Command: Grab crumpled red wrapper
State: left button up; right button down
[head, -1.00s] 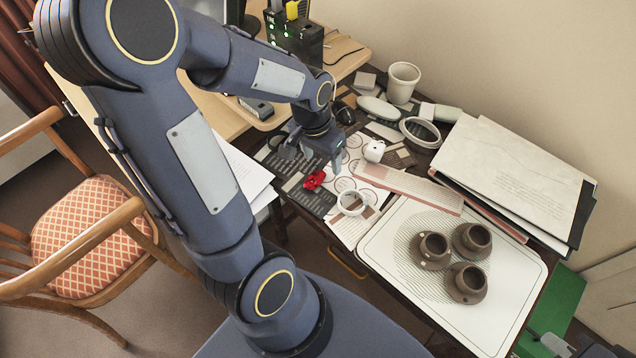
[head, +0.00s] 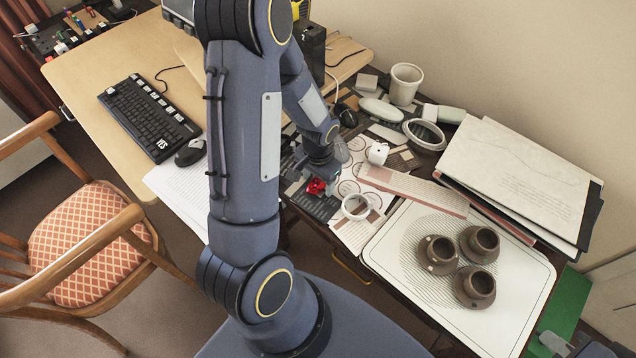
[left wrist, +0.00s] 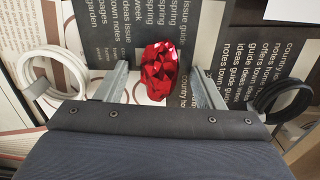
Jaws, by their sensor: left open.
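The crumpled red wrapper (head: 316,187) lies on the dark printed papers near the left end of the cluttered table.
A white ring (head: 356,206) lies right of the wrapper. A small white object (head: 377,153) stands behind. A white tray (head: 398,262) holds three brown pots (head: 437,254). A paper stack (head: 515,175) lies at right. A desk with a keyboard (head: 148,117) is at left.

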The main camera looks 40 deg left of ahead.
pick_arm(q)
jog(key=c, duration=1.1)
jog(key=shift+r, duration=0.1)
